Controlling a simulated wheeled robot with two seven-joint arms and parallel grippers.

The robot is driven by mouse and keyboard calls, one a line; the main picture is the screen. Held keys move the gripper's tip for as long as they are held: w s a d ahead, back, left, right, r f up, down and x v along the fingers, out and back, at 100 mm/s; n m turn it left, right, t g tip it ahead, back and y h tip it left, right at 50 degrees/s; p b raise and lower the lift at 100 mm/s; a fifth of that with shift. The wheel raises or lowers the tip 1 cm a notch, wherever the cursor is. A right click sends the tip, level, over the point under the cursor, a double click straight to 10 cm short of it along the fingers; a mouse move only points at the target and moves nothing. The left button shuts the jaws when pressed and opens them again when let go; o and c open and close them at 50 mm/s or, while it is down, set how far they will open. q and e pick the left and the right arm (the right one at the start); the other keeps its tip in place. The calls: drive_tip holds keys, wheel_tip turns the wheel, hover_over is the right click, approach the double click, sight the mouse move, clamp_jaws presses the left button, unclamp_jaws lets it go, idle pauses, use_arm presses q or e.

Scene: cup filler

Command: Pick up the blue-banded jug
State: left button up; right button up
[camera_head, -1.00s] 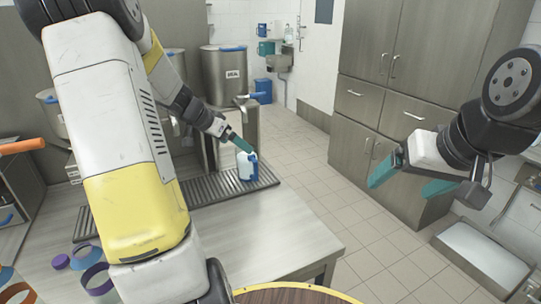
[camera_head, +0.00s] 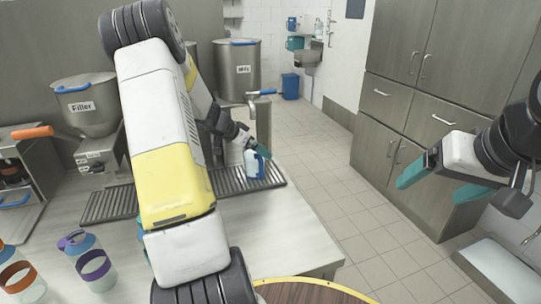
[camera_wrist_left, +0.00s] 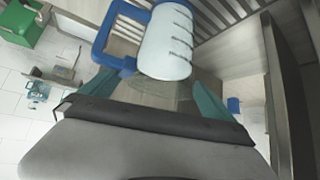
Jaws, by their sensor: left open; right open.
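The blue-banded jug (camera_head: 254,166), white with a blue handle, stands on the slatted drip tray (camera_head: 226,181) at the counter's far right end. My left gripper (camera_head: 258,150) is right by the jug's upper part, partly hidden behind my own arm. In the left wrist view the jug (camera_wrist_left: 166,44) lies just past the tips of my left gripper (camera_wrist_left: 155,88), whose teal fingers are spread. The blue handle is near the left finger; I cannot tell whether they touch. My right gripper (camera_head: 438,184) is open and empty over the floor at right.
A purple-banded jug (camera_head: 92,264) and an orange-banded jug (camera_head: 18,275) stand at the counter's front left. The Filler hopper (camera_head: 84,103) and a steel tank (camera_head: 238,74) stand behind. A blue-handled tap (camera_head: 262,93) rises behind the jug. Cabinets (camera_head: 420,75) line the right.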

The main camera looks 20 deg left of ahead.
use_arm(q)
drive_tip(key=x, duration=0.2)
drive_tip(key=shift+w+d+f, duration=0.1)
drive_tip(key=shift+w+f, duration=0.1)
drive_tip(key=shift+f, duration=0.05)
drive_tip(key=c, duration=2)
